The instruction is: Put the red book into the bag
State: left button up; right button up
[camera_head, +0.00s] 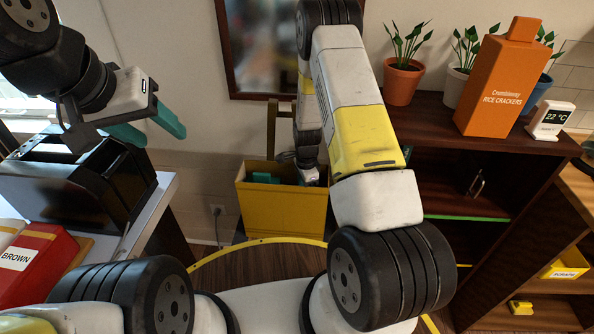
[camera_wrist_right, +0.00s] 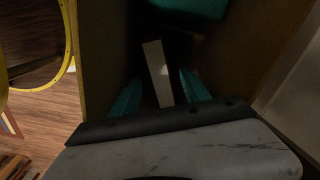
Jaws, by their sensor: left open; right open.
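A red item with a white label reading BROWN (camera_head: 35,265) lies at the lower left; I cannot tell if it is the red book. A yellow open-topped container (camera_head: 283,212), seemingly the bag, stands on the floor at the middle. My right gripper (camera_wrist_right: 160,80) reaches down into it, its fingers hidden in the head view. In the right wrist view the fingers are apart, with a pale narrow strip (camera_wrist_right: 157,70) between them, not visibly gripped. My left gripper (camera_head: 152,128) is open and empty above a black box, with teal fingers.
The black open box (camera_head: 85,190) stands on a white table at left. A dark shelf at right holds an orange cracker box (camera_head: 500,85), plants and a thermometer (camera_head: 549,121). A teal thing (camera_head: 264,177) shows in the yellow container.

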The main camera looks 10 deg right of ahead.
jog(key=shift+s+f, duration=0.3)
jog(key=shift+f, duration=0.3)
notch_tip(320, 180, up, 9)
jog(key=shift+w, duration=0.25)
jog(key=s+a+r+n+t+y, duration=0.15)
jog(key=s+r+n, duration=0.25)
jog(key=r, duration=0.9)
jog(key=s+r+n+t+y, duration=0.15)
jog(key=s+r+n, duration=0.25)
jog(key=r, duration=0.9)
jog(key=s+r+n+t, duration=0.3)
jog(key=s+r+n, duration=0.5)
jog(key=s, duration=0.8)
jog(key=shift+s+a+r+n+h, duration=0.15)
jog(key=shift+a+r+n+h, duration=0.2)
jog(key=shift+r, duration=1.2)
